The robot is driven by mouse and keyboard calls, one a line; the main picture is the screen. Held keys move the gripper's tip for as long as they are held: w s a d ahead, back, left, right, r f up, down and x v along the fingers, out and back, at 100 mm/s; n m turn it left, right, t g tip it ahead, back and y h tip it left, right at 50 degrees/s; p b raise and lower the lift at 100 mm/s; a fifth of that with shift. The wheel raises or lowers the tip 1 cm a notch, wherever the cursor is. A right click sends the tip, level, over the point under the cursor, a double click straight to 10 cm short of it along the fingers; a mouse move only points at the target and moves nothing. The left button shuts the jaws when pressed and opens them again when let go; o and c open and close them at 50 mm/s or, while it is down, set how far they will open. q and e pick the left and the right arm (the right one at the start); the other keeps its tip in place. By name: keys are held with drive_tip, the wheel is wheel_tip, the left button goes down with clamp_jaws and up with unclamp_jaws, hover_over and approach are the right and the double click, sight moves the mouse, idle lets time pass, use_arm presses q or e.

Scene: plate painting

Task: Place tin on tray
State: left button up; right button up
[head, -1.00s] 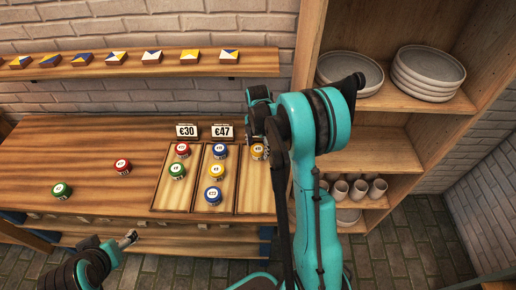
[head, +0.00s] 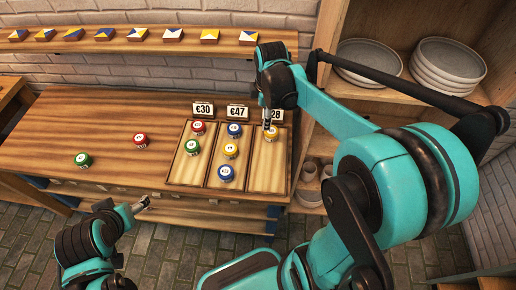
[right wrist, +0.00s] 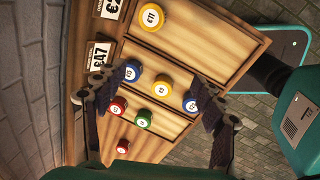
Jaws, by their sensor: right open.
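Loose on the counter lie a green tin (head: 83,160) and a red tin (head: 140,140). The left tray (head: 184,176) holds a red tin (head: 198,128) and a green tin (head: 192,147). The middle tray (head: 213,172) holds a blue tin (head: 234,130), a yellow tin (head: 231,150) and another blue tin (head: 226,173). The right tray (head: 266,172) holds a yellow tin (head: 271,134) near its back. My right gripper (head: 268,122) is above that tin; its open fingers (right wrist: 160,105) hold nothing in the right wrist view. My left gripper (head: 144,203) is low before the counter, its jaws unclear.
Price cards (head: 203,110) stand behind the trays. A wall shelf (head: 130,47) carries several painted tiles. At the right a cabinet holds stacked plates (head: 447,67) and cups (head: 311,172). The counter (head: 60,130) is clear around the loose tins.

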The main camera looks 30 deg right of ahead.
drive_tip(key=s+a+m+t, duration=0.2)
drive_tip(key=s+a+m, duration=0.2)
drive_tip(key=s+m, duration=0.3)
drive_tip(key=s+a+r+m+t, duration=0.1)
drive_tip(key=s+a+m+t, duration=0.2)
drive_tip(key=s+a+m, duration=0.2)
drive_tip(key=shift+s+a+m, duration=0.15)
drive_tip(key=shift+s+m, duration=0.8)
drive_tip(key=shift+m, duration=0.25)
